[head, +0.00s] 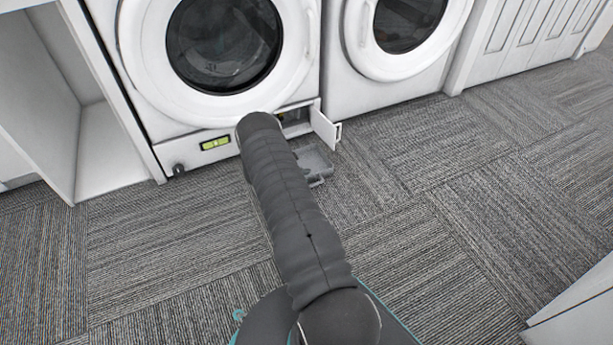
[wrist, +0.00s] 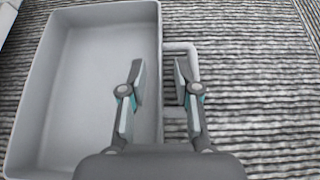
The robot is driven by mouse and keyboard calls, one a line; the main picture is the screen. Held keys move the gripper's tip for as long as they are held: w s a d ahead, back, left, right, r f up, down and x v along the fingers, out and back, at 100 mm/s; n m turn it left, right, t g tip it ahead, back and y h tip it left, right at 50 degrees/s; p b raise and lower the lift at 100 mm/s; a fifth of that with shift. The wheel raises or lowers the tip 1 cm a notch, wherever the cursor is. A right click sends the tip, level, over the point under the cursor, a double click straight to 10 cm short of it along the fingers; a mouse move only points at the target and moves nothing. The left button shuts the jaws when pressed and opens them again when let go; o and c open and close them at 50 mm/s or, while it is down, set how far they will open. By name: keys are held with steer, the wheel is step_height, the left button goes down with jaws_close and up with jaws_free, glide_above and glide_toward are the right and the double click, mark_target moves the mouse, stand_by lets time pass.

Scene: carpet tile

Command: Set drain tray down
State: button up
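The drain tray (head: 317,164) is a shallow grey tray that appears to lie on the carpet in front of the left washing machine, partly hidden by my arm in the head view. In the wrist view the tray (wrist: 98,50) fills the left side, with a loop handle (wrist: 182,47) on its right wall. My gripper (wrist: 159,68) is open, with a clear gap between its fingers. The tray's right wall passes between them. The left finger shows over the tray's inside, the right one over the handle. The head view hides my gripper behind my arm.
The left washing machine (head: 142,100) has an open flap (head: 325,128) beside a low compartment (head: 295,119). A second washing machine (head: 352,78) stands to its right. An open white cabinet (head: 100,145) is at the left. The carpet (head: 430,190) to the right is clear.

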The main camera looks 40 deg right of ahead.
steer(key=p+v, duration=0.1)
steer(key=v, duration=1.1)
steer(key=s+a+r+m+y, duration=0.2)
steer(key=a+r+m, duration=0.1)
steer(key=r, duration=0.8)
steer(key=s+a+r+m+t+y, duration=0.1)
steer(key=s+a+r+m, duration=0.15)
steer(key=r, duration=0.75)
steer(key=s+a+r+m+y, duration=0.2)
steer(key=a+r+m, duration=0.15)
steer(key=r, duration=0.75)
steer(key=s+a+r+m+t+y, duration=0.3)
steer(key=s+a+r, duration=0.5)
steer(key=s+r, duration=0.3)
steer(key=s+a+r+m+t+y, duration=0.3)
steer(key=s+a, duration=0.6)
steer(key=s, duration=0.6)
steer(key=shift+r+t+y, duration=0.5)
steer(key=shift+r+t, duration=0.1)
steer(key=shift+r, duration=0.1)
